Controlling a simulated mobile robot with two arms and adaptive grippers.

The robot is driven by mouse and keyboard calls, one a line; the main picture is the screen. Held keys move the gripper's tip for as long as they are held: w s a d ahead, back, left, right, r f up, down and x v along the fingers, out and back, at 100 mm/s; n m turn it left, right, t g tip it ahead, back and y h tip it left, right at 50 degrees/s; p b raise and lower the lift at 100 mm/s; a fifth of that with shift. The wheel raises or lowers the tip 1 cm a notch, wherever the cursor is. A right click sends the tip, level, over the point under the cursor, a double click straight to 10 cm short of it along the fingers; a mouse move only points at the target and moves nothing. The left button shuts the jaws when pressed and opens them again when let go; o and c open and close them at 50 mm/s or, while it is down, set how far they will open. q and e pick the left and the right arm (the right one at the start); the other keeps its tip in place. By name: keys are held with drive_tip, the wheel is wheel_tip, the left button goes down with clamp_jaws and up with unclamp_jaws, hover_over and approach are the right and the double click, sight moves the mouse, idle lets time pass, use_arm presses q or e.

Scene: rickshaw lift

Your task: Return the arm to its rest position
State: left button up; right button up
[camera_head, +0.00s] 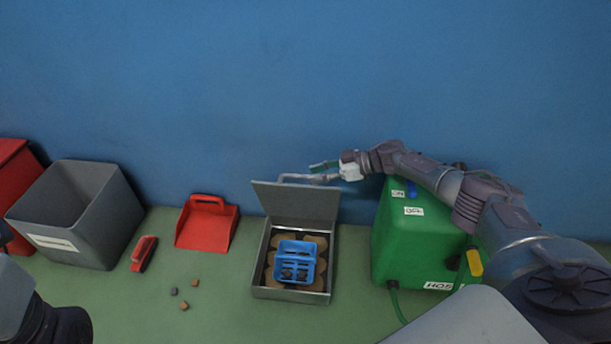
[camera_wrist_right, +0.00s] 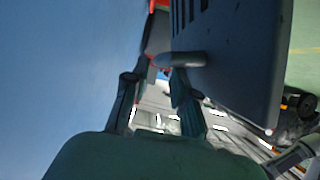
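My right arm reaches in from the right in the head view. Its gripper (camera_head: 322,172) is beside the top of the raised lid (camera_head: 300,202) of a grey metal box (camera_head: 292,294). In the right wrist view the two fingers (camera_wrist_right: 155,85) stand apart with a gap between them. The lid fills the right of that view (camera_wrist_right: 235,60), with a rounded grey handle (camera_wrist_right: 180,60) close to the right fingertip. I cannot tell whether they touch. Only part of my left arm shows at the lower left of the head view; its gripper is not visible.
A blue basket (camera_head: 294,262) sits in the open box. A green machine (camera_head: 408,245) stands beneath my right arm. A red dustpan (camera_head: 206,226), red brush (camera_head: 144,252), grey bin (camera_head: 75,215) and several small bits (camera_head: 184,305) are at left. A blue wall (camera_head: 200,90) rises behind.

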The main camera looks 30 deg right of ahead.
drive_tip(key=shift+s+d+r, duration=0.25)
drive_tip(key=shift+s+d, duration=0.1)
drive_tip(key=shift+d, duration=0.1)
